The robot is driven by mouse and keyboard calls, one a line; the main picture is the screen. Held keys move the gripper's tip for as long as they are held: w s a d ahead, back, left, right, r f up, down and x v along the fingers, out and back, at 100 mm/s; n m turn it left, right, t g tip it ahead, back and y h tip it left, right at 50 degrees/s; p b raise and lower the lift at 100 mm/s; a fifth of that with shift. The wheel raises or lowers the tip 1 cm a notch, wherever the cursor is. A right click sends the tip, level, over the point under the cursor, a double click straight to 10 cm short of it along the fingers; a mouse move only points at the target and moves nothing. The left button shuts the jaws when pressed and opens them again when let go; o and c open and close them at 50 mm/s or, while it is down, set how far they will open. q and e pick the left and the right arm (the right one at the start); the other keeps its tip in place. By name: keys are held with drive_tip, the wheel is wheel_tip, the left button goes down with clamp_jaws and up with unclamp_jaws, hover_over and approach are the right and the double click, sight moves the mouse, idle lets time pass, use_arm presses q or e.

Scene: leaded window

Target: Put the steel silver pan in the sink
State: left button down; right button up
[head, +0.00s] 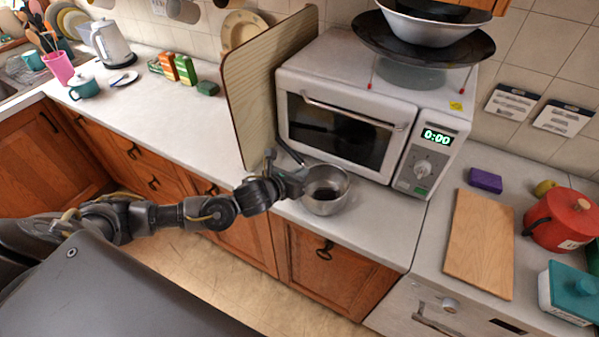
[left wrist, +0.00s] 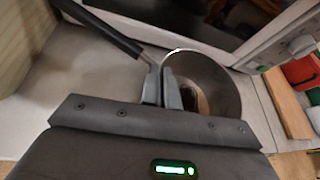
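The steel silver pan (head: 327,205) stands on the counter in front of the microwave, with its dark handle (head: 290,152) pointing back and left. My left gripper (head: 303,180) is at the pan's left rim. In the left wrist view, its fingers (left wrist: 162,88) are close together at the rim near the handle joint, one seeming inside and one outside the pan (left wrist: 215,85). They look closed on the pan's wall. The sink (head: 12,76) is at the far left end of the counter, partly cut off by the picture edge. My right gripper is not in view.
A white microwave (head: 345,115) stands behind the pan, with a striped board (head: 262,85) upright at its left. A wooden board (head: 480,243) and a red pot (head: 562,220) are at the right. A pink cup (head: 58,68), teal mug (head: 84,88) and kettle (head: 110,45) stand near the sink.

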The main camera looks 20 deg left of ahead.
use_arm(q)
drive_tip(key=c, duration=2)
unclamp_jaws()
drive_tip(key=shift+f, duration=0.1)
drive_tip(key=o, duration=0.4)
drive_tip(key=shift+c, duration=0.2)
